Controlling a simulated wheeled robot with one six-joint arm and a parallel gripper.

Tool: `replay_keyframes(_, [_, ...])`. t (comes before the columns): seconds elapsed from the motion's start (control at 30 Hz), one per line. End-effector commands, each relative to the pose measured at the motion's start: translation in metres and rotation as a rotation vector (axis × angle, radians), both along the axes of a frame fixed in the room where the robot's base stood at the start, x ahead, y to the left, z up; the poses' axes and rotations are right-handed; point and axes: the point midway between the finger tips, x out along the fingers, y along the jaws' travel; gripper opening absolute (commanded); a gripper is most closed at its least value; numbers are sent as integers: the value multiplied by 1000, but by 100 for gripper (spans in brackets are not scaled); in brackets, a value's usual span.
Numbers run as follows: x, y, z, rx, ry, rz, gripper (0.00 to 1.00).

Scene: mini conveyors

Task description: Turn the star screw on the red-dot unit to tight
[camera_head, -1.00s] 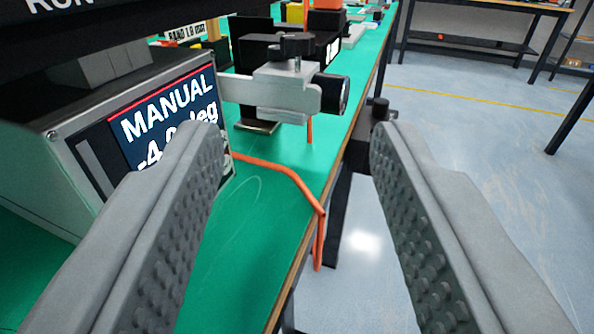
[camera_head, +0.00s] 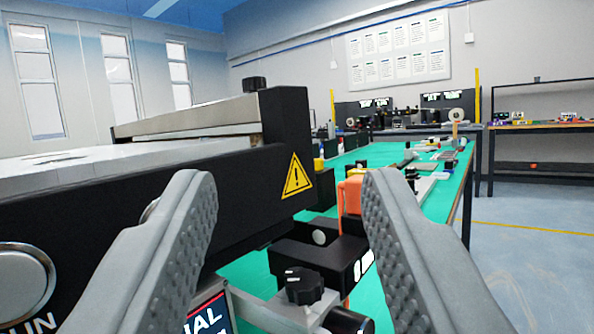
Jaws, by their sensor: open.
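My gripper (camera_head: 288,190) is open and empty, with its two grey ribbed fingers on either side of the picture. A black lobed star-shaped knob (camera_head: 303,286) sits on a grey bracket (camera_head: 262,310) low in the picture, below the gap between the fingertips. I see no red dot, so I cannot tell which unit is the red-dot one. The left finger hides part of the conveyor side.
The conveyor's black side with a yellow warning sign (camera_head: 297,177) fills the left. A display (camera_head: 208,316) is cut off at the bottom. An orange part (camera_head: 352,190) stands behind the right finger. The green bench (camera_head: 440,200) runs away to the right; open floor lies beyond.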

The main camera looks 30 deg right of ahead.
Motion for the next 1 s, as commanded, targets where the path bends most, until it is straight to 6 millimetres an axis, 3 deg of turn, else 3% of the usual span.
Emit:
replay_keyframes(0.2, [-4, -24, 15, -80, -46, 174, 44])
replay_keyframes(0.47, [-14, -43, 8, -131, 7, 399, 44])
replay_keyframes(1.0, [-70, -84, -68, -40, 368, 718, 44])
